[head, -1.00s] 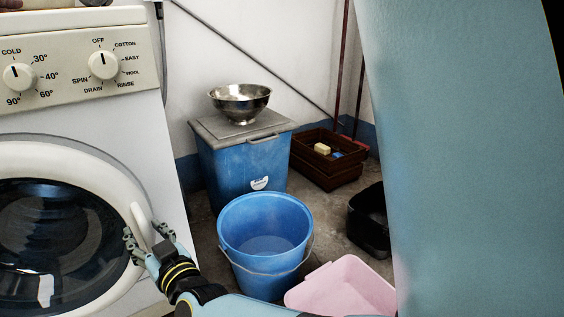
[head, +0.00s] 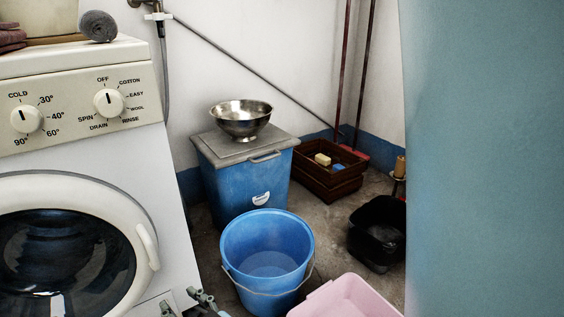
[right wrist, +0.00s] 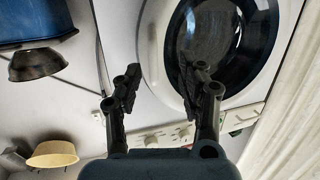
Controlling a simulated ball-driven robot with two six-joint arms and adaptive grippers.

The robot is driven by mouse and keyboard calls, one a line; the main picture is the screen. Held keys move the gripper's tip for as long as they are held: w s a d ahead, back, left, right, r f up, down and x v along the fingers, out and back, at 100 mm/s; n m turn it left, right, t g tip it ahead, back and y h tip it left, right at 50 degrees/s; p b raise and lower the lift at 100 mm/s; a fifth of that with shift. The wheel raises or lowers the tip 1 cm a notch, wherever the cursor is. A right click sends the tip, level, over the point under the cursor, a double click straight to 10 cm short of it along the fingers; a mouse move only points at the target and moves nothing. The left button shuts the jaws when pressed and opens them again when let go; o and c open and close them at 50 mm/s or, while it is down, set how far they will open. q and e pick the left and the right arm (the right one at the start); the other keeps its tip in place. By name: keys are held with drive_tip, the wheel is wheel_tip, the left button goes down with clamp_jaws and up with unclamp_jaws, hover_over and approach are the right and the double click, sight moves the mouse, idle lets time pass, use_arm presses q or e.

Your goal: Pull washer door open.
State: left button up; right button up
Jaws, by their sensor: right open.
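The washer door (head: 127,209) is a white ring around dark glass on the washing machine (head: 168,170), and it looks shut. Its pale handle (head: 147,246) stands on the right side of the ring. My right gripper (head: 189,302) shows only in part at the bottom edge of the head view, below the handle and apart from it. In the right wrist view my right gripper (right wrist: 160,72) is open and empty, its dark fingers spread before the upside-down washer, one finger overlapping the door glass (right wrist: 222,45). My left gripper is not in view.
A blue bucket (head: 232,262) and a pink basin (head: 345,298) stand close to the washer's right. Behind are a lidded blue bin (head: 225,185) with a steel bowl (head: 240,122), a brown crate (head: 335,185) and a black tub (head: 365,250). My own arm blocks the right side.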

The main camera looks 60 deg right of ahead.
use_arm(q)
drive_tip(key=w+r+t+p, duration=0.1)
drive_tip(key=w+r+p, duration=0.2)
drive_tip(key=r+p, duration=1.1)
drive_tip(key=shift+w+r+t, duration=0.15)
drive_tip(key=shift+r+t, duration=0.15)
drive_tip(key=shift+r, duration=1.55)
use_arm(e)
drive_tip(key=s+d+f+g+y, duration=0.1)
drive_tip(key=s+f+g, duration=0.2)
drive_tip(key=s, duration=0.6)
drive_tip(key=s+d+f+n+g, duration=0.1)
drive_tip(key=s+f+g, duration=0.2)
drive_tip(key=s, duration=0.5)
drive_tip(key=s+d+f+n+g+y, duration=0.1)
drive_tip(key=s+f+g, duration=0.2)
drive_tip(key=s, duration=0.6)
drive_tip(key=shift+s+f+g+y, duration=0.2)
drive_tip(key=shift+s+g+y, duration=0.1)
drive_tip(key=shift+g, duration=0.6)
